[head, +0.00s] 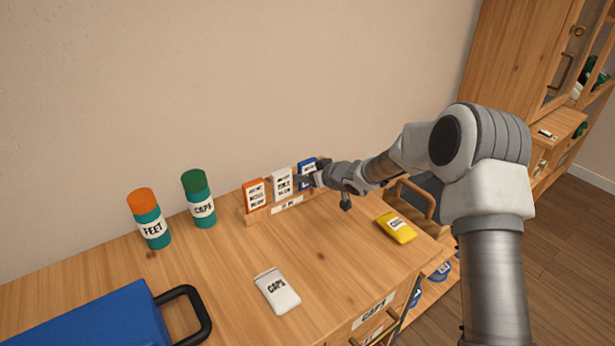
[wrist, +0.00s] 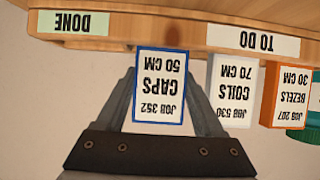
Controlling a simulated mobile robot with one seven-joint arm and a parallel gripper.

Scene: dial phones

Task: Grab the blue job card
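The blue-edged job card, lettered "CAPS 50 CM", stands at the right end of the card rack in the head view (head: 307,170). In the wrist view, which is upside down, the blue job card (wrist: 160,88) shows in the middle, by the rack between its "TO DO" and "DONE" labels. My gripper (head: 312,180) is at this card, and its two fingers (wrist: 160,95) flank the card's side edges in the wrist view. The card hides part of the fingers, so I cannot tell whether they press on it.
The white card (head: 282,184) and orange card (head: 255,194) stand beside it in the wooden rack (head: 251,217). Two bottles (head: 150,220) (head: 199,200), a white packet (head: 277,290), a yellow packet (head: 396,227) and a blue case (head: 90,325) are on the bench. The wall is close behind.

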